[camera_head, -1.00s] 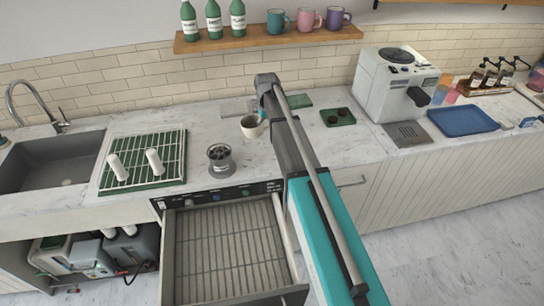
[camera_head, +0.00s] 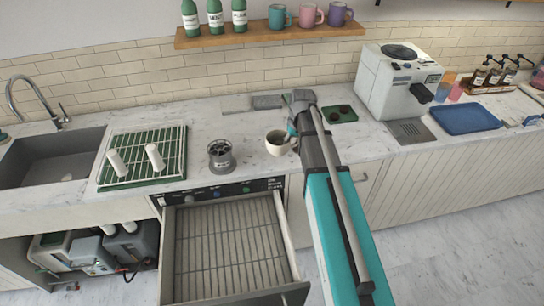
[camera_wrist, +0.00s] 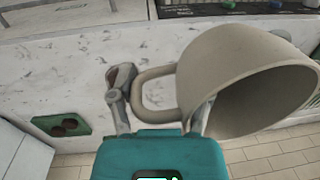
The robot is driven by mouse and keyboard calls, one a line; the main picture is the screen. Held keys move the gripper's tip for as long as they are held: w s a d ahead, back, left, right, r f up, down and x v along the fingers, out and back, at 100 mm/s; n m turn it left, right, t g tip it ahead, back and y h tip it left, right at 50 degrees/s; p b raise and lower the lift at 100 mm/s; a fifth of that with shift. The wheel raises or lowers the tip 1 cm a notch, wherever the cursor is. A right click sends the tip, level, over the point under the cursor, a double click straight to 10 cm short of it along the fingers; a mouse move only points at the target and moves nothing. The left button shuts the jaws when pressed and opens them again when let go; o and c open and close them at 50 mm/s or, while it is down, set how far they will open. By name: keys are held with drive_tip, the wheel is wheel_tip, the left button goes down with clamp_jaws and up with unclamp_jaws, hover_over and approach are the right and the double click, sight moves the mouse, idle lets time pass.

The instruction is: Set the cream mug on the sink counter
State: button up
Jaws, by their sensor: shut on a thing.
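The cream mug (camera_head: 278,143) is over the marble sink counter (camera_head: 200,108), to the right of the grey grinder-like cup. It also shows large and tilted in the wrist view (camera_wrist: 245,75), with its handle toward my fingers. My gripper (camera_head: 294,132) is shut on the mug's handle; its fingers also show in the wrist view (camera_wrist: 158,105). In the head view the mug looks roughly upright. I cannot tell how high it is above the counter. My arm hides the counter just behind and to the right of it.
The sink (camera_head: 50,160) is at the left, beside a green drying rack (camera_head: 174,139) with two white cylinders. The grey cup (camera_head: 221,158) stands near the front edge. An open drawer (camera_head: 228,245) juts out below. A green tray (camera_head: 340,114) lies behind my arm.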

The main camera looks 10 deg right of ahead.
drive_tip(key=shift+s+d+f, duration=0.1)
drive_tip(key=shift+s+d, duration=0.2)
drive_tip(key=shift+s, duration=0.5)
drive_tip(key=w+f+b, duration=0.3)
drive_tip(key=w, duration=0.1)
drive_tip(key=w+f+b, duration=0.3)
drive_tip(key=w, duration=0.1)
drive_tip(key=w+f+b, duration=0.3)
drive_tip(key=w, duration=0.2)
drive_tip(key=shift+w+a, duration=0.1)
drive_tip(key=shift+a, duration=0.25)
drive_tip(key=shift+f, duration=0.1)
drive_tip(key=shift+w+a+f+b, duration=0.1)
drive_tip(key=shift+w+f+b, duration=0.3)
drive_tip(key=shift+f+b, duration=1.55)
drive_tip(key=shift+b, duration=0.15)
